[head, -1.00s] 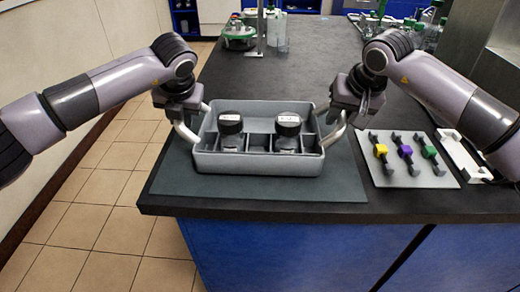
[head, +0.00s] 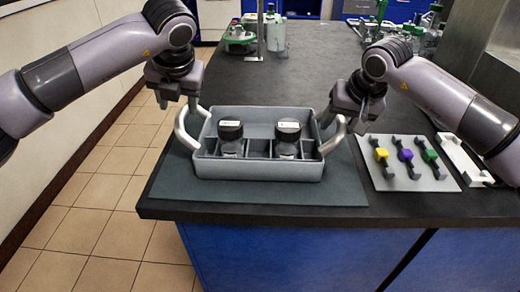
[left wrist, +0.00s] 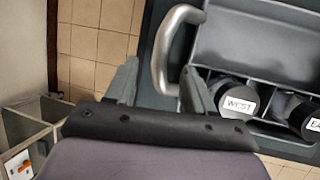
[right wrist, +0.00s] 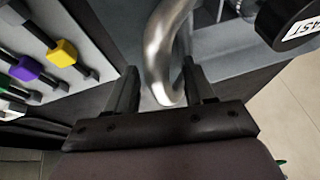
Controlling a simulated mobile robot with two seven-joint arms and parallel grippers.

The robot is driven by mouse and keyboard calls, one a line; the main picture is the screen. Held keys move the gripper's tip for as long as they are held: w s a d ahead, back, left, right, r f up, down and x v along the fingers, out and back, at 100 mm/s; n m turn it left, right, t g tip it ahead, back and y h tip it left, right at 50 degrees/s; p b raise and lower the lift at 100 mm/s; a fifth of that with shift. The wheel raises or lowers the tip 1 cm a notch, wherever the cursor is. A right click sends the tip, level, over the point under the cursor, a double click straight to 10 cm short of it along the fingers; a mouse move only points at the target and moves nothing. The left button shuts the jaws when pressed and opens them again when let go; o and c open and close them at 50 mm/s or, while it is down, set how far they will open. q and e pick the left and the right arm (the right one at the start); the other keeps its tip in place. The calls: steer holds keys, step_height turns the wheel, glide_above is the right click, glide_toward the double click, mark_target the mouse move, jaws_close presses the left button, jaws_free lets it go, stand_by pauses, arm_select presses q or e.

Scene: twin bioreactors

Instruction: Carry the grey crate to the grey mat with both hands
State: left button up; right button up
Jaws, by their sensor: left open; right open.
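The grey crate (head: 258,167) rests upright on the dark grey mat (head: 335,189), with mat showing around its front and sides. It has a pale curved handle at each end and holds two black-capped bottles (head: 230,131) (head: 288,131). My left gripper (head: 180,106) is open above the left handle (head: 183,128); the left wrist view shows the handle (left wrist: 163,55) beyond its spread fingers. My right gripper (head: 345,117) is open at the right handle (head: 334,138); in the right wrist view the handle (right wrist: 160,60) shows between its parted fingers.
To the right lies a light board (head: 412,176) with yellow, purple and green clamps, beside a white frame (head: 460,158). Green-topped glassware stands at the back. The counter's front edge runs close to the mat. Behind the crate the black counter is mostly clear.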

arm_select(q)
steer(key=v, duration=0.4)
arm_select(e)
steer(key=shift+r, duration=0.15)
steer(key=v, duration=1.1)
steer(key=shift+s+r, duration=0.3)
arm_select(q)
steer(key=shift+f, duration=0.1)
arm_select(e)
steer(key=shift+d+f, duration=0.1)
